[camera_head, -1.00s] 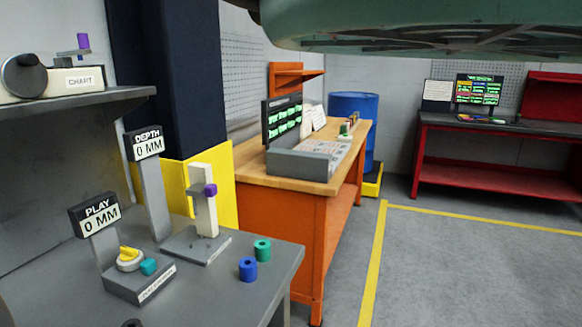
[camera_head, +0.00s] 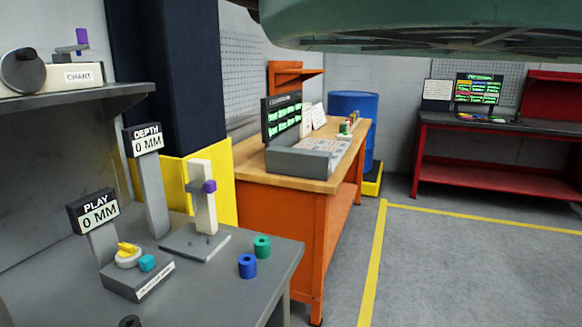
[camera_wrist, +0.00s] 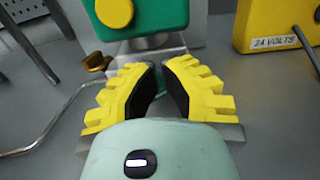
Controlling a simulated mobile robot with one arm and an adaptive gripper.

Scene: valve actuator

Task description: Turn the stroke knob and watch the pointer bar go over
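In the wrist view my gripper (camera_wrist: 161,84) points at a green block with a round yellow knob (camera_wrist: 115,12). No label shows, so I cannot tell whether this is the stroke knob. The yellow-padded fingers stand apart with a narrow gap between their tips and nothing held. They are below the knob in the picture and do not appear to touch it. A brass-coloured part (camera_wrist: 97,62) sits just left of the fingers. I cannot make out a pointer bar. My gripper is outside the head view.
A yellow box labelled 24 VOLTS (camera_wrist: 275,25) stands right in the wrist view. In the head view, a grey bench (camera_head: 215,283) bears PLAY (camera_head: 98,212) and DEPTH (camera_head: 146,140) displays, both reading 0 MM. Blue (camera_head: 248,266) and green (camera_head: 262,247) cylinders stand near its edge.

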